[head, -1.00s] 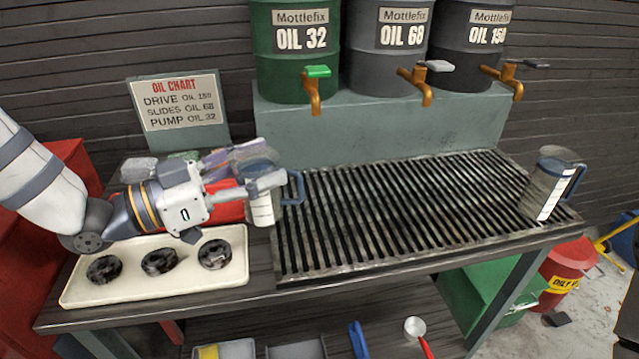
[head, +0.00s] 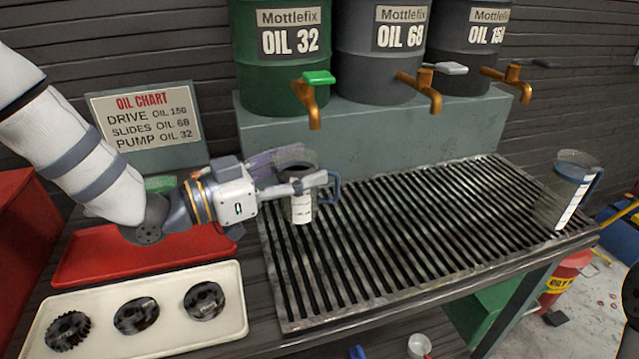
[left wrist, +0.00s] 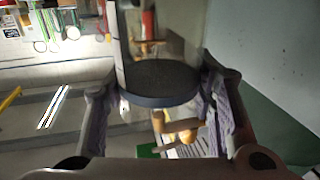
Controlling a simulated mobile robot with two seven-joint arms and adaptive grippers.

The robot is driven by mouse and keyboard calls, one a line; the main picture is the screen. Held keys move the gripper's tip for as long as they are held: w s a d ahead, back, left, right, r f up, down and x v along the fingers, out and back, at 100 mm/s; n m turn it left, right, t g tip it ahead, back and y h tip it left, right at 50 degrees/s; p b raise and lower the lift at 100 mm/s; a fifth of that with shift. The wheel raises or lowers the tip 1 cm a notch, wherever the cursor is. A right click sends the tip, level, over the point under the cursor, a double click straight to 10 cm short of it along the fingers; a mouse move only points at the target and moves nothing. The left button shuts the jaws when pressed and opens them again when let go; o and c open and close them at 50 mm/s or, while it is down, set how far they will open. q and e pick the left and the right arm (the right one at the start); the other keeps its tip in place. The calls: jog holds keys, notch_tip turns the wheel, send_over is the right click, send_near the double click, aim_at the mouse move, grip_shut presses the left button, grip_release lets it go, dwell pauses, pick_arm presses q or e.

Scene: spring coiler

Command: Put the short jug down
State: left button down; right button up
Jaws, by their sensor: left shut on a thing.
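The short jug (head: 301,208) is clear, with a blue handle and a white label strip. My left gripper (head: 300,181) is shut around its upper body. The jug is upright, over the left end of the slatted metal grate (head: 420,225); I cannot tell whether its base touches the slats. In the left wrist view, the jug's dark round end (left wrist: 160,82) shows between the two fingers of the left gripper (left wrist: 158,100).
A taller jug (head: 568,190) stands at the grate's right end. Oil drums with taps (head: 312,95) stand on a ledge behind. A cream tray (head: 165,345) with dark gears and a red tray (head: 95,255) lie left. The middle of the grate is clear.

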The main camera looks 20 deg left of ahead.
pick_arm(q)
jog(key=shift+x, duration=1.05)
jog(key=f, duration=0.2)
jog(key=f+b, duration=0.1)
jog(key=shift+w+d+f, duration=0.3)
jog(key=shift+w+d, duration=0.05)
jog(key=shift+d, duration=0.05)
jog(key=shift+r, duration=0.2)
jog(key=shift+f, duration=0.2)
jog(key=c, duration=0.7)
grip_release()
pick_arm(e)
jog(key=shift+s+f, duration=0.65)
